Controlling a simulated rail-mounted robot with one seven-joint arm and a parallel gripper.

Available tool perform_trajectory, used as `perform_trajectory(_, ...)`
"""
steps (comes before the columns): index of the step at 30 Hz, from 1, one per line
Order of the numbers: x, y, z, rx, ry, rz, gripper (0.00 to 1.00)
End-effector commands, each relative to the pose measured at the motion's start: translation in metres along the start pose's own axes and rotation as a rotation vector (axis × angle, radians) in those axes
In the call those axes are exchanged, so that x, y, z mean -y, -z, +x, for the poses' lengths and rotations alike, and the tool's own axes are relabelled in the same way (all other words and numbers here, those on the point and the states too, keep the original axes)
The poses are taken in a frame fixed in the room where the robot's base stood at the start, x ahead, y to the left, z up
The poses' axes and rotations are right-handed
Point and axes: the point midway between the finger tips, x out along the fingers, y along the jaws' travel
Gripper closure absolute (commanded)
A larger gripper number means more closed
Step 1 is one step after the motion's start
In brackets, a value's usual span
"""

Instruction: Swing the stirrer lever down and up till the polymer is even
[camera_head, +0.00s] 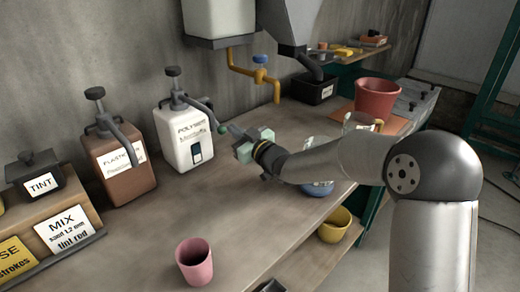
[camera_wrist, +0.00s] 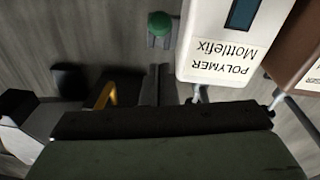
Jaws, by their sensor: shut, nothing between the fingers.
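The white polymer container (camera_head: 185,137) stands on the bench against the wall, with a dark window and a label; it also shows upside down in the wrist view (camera_wrist: 225,45). A grey arm, which looks like the stirrer lever (camera_head: 196,105), reaches right from its top. A green knob (camera_head: 221,129) sits just right of the container and shows in the wrist view (camera_wrist: 159,24). My gripper (camera_head: 230,131) is shut and empty, its fingertips close to the green knob. Whether they touch it I cannot tell. The polymer's evenness cannot be made out.
A brown container (camera_head: 120,167) with a similar pump top stands left of the polymer. A yellow pipe with a blue tap (camera_head: 260,73) hangs behind my gripper. A pink cup (camera_head: 194,262) stands near the front edge. A red bucket (camera_head: 376,98) is at the right.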

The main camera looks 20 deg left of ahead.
Motion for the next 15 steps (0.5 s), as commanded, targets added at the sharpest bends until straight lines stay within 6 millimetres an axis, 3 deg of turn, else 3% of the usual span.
perform_trajectory(9, -0.001, -0.001, -0.081, 0.002, -0.004, -0.002, 1.0)
perform_trajectory(15, -0.001, -0.001, -0.12, 0.001, -0.003, -0.001, 1.0)
